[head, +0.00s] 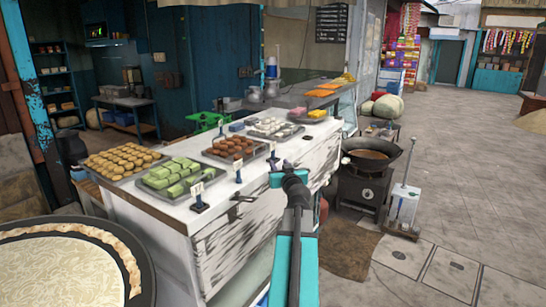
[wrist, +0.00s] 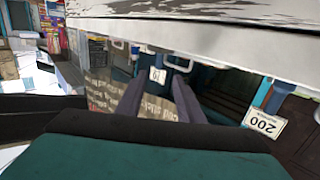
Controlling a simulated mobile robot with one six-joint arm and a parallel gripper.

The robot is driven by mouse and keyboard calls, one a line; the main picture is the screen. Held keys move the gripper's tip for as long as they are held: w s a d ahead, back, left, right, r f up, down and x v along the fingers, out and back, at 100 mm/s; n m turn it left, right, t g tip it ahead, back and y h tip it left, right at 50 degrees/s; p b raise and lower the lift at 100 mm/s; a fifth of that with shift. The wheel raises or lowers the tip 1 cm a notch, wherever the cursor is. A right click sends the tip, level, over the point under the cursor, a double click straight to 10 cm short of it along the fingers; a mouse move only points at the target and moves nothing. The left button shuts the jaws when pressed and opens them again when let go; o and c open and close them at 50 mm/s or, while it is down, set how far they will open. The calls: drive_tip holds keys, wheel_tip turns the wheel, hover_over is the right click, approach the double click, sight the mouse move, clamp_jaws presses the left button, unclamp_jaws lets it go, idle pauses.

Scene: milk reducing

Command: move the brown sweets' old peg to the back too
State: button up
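The brown sweets (head: 235,147) lie in a dark tray on the white counter (head: 285,165) in the head view. A small price peg (head: 238,173) stands in front of them, near the counter's front edge. My gripper (head: 276,179) is at the front edge, right of that peg. In the wrist view its two dark fingers (wrist: 158,98) are apart, with nothing visibly held. A small tag (wrist: 157,75) shows beyond and between them; I cannot tell which peg it belongs to. A larger tag reading 200 (wrist: 264,122) hangs right of the fingers.
Green sweets (head: 173,178) with their own peg (head: 198,196) are at left. Another peg (head: 273,148) stands near the white sweets (head: 274,127). A dark fitting (head: 243,198) juts from the counter's front. A wok on a stove (head: 368,165) stands right.

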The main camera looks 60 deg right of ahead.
sight(273, 155)
drive_tip(key=shift+p+x, duration=1.25)
drive_tip(key=shift+x, duration=2.8)
drive_tip(key=shift+f, duration=0.1)
drive_tip(key=shift+w+d+p, duration=0.3)
drive_tip(key=shift+d+p, duration=0.1)
drive_tip(key=shift+p+x, duration=1.15)
drive_tip(key=shift+x, duration=0.95)
drive_tip(key=shift+f, duration=0.15)
clamp_jaws()
